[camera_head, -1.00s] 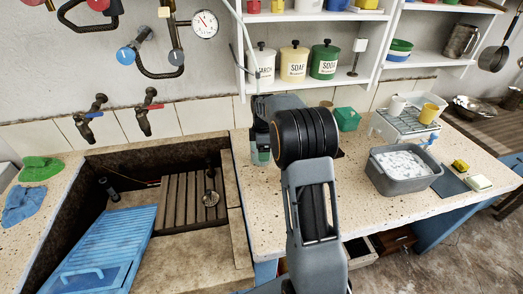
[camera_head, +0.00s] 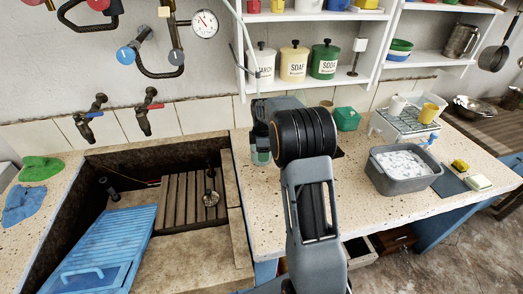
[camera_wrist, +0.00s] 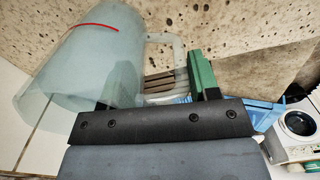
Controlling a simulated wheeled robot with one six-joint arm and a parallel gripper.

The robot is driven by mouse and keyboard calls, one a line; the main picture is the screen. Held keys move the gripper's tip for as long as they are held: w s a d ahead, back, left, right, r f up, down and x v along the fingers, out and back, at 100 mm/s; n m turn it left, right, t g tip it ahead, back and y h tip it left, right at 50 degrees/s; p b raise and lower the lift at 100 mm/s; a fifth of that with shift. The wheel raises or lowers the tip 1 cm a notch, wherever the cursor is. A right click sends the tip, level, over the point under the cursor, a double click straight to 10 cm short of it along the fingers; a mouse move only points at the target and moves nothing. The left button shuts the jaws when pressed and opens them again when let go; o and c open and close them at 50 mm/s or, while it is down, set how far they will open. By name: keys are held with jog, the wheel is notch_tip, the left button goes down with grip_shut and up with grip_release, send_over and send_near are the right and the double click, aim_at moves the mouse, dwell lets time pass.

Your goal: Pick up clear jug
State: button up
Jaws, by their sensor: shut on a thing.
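The clear jug (camera_wrist: 85,60) is pale, see-through plastic with a red line on its side. In the wrist view it fills the left, and its handle (camera_wrist: 165,52) reaches between the green fingers of my gripper (camera_wrist: 155,80). My gripper is shut on the jug at its handle. In the head view only a small part of the jug (camera_head: 260,153) shows, at the back of the speckled counter, left of my arm. My arm hides the rest of it and the fingertips. I cannot tell whether the jug touches the counter.
The stone trough (camera_head: 236,240) lies left, with a blue washboard (camera_head: 105,245) in it. A grey basin of suds (camera_head: 405,184) stands right on the speckled counter (camera_head: 285,222). A green box (camera_head: 347,119) is behind my arm. Shelves with canisters (camera_head: 294,62) hang above.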

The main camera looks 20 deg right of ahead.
jog(key=c, duration=0.4)
jog(key=shift+r, duration=0.1)
grip_shut()
jog(key=shift+w+r, duration=0.1)
jog(key=shift+r, duration=0.05)
